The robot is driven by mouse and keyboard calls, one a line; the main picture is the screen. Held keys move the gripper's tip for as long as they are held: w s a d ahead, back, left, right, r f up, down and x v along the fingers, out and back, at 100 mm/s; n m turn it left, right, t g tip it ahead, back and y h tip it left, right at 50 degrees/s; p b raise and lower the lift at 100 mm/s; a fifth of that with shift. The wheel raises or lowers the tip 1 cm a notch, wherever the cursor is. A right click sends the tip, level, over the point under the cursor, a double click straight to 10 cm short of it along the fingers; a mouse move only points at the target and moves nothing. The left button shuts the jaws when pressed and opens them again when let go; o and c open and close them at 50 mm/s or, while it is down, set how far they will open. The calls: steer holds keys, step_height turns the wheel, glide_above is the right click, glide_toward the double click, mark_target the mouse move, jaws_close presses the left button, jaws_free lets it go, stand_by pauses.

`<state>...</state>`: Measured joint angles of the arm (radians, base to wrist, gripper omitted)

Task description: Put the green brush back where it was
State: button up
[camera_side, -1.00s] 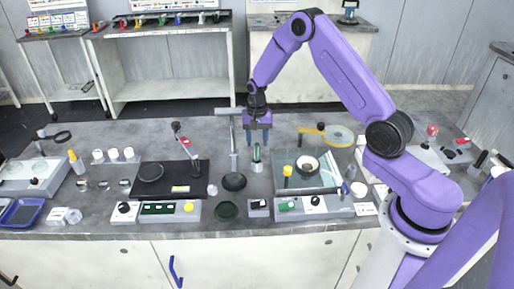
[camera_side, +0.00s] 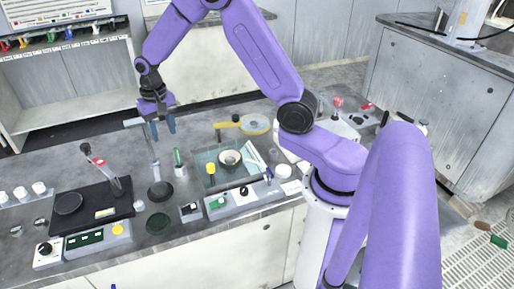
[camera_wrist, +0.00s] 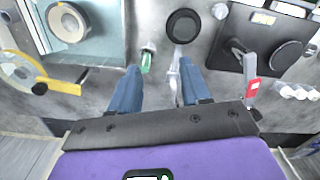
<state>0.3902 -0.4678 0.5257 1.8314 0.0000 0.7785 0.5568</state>
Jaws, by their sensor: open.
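A small upright green item (camera_side: 179,157), which may be the green brush, stands on the grey bench left of the glass-sided tray. In the wrist view it (camera_wrist: 146,62) shows close to the left fingertip. A second green piece (camera_side: 498,241) beside a brown piece lies on the floor grating at far right; I cannot tell which is the brush. My gripper (camera_side: 162,130) is open with nothing between its blue fingers. It hangs above the bench, behind and slightly left of the upright green item, apart from it. The wrist view shows both fingers (camera_wrist: 160,68).
A grey upright stand (camera_side: 155,160) is just below my gripper. A dark round pad (camera_side: 160,191) lies in front. The glass-sided tray (camera_side: 205,172) holds a white round part. A yellow-handled disc (camera_side: 254,123) lies behind it. A black platen unit (camera_side: 100,207) stands left.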

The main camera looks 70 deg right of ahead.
steer(key=s+a+r+n, duration=0.4)
steer(key=s+a, duration=0.3)
steer(key=s+r+n, duration=0.2)
steer(key=s+n, duration=0.5)
steer(key=s, duration=0.6)
steer(key=s+r+n, duration=0.2)
steer(key=s+n, duration=0.5)
steer(key=s, duration=0.7)
steer(key=shift+a+r, duration=0.15)
steer(key=shift+a, duration=0.1)
